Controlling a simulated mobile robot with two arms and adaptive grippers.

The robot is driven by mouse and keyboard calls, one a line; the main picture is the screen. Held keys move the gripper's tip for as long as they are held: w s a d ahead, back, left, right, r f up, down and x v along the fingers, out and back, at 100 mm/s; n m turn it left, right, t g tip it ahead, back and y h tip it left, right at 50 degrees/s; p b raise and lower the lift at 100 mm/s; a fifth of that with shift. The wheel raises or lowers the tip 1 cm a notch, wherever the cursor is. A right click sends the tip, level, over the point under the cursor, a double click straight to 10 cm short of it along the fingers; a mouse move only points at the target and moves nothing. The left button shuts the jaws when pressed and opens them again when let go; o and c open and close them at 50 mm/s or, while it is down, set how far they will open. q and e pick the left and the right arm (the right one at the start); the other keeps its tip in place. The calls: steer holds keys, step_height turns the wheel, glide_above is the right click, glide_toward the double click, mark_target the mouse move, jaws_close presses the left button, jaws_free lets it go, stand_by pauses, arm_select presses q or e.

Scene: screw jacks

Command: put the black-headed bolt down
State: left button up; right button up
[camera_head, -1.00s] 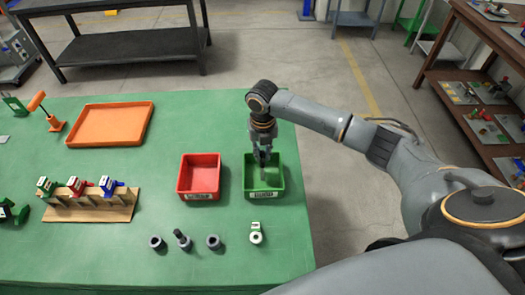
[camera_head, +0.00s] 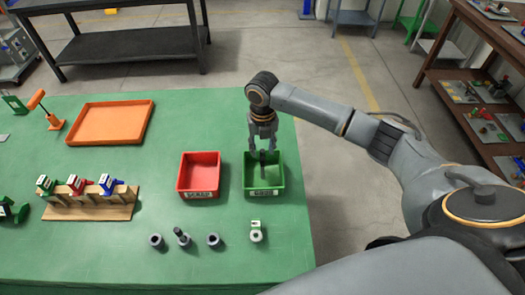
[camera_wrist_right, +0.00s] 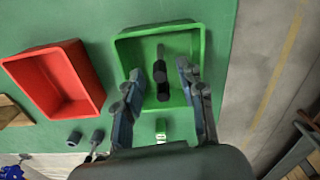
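The black-headed bolt (camera_wrist_right: 161,72) is in the green bin (camera_wrist_right: 190,38), with its grey shank toward the far wall in the right wrist view. A dark piece just below the head may be part of it or its shadow; I cannot tell. In the head view the bolt (camera_head: 262,162) shows as a dark shape inside the green bin (camera_head: 264,192). My right gripper (camera_head: 263,146) is over the bin. Its fingers (camera_wrist_right: 160,80) are spread wide, one on each side of the bolt and apart from it. My left gripper is not in view.
A red bin (camera_head: 199,194) stands left of the green one. Several small grey parts (camera_head: 182,240) and a light-coloured part (camera_head: 256,231) stand near the front. A wooden rack (camera_head: 90,212) with screw jacks and an orange tray (camera_head: 110,123) are further left. The table's right edge is close.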

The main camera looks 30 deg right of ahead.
step_height(320, 180, up, 10)
steer(key=b, duration=0.1)
steer(key=shift+r, duration=0.1)
stand_by(1.7)
